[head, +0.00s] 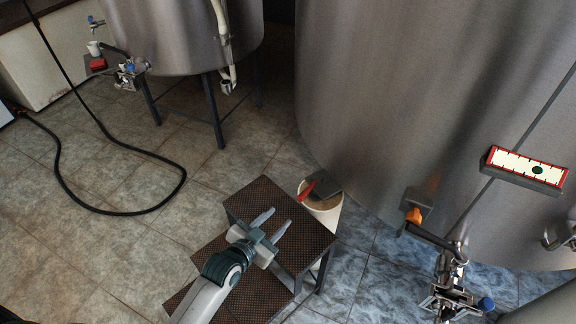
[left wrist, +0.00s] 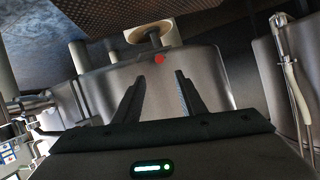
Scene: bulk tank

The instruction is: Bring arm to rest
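My left gripper (head: 265,228) is in the head view, above the dark perforated top of a small step stand (head: 290,210). Its two pale fingers are spread apart with nothing between them. In the left wrist view the two dark fingers of my left gripper (left wrist: 158,95) also stand apart and empty, with a steel tank (left wrist: 210,70) behind them. My right gripper does not show in either view.
A white bucket (head: 328,212) with a red-handled tool (head: 308,190) stands behind the step stand, close to the large steel tank (head: 400,100). A valve with an orange handle (head: 414,216) juts out at right. A black hose (head: 130,213) lies on the tiled floor at left.

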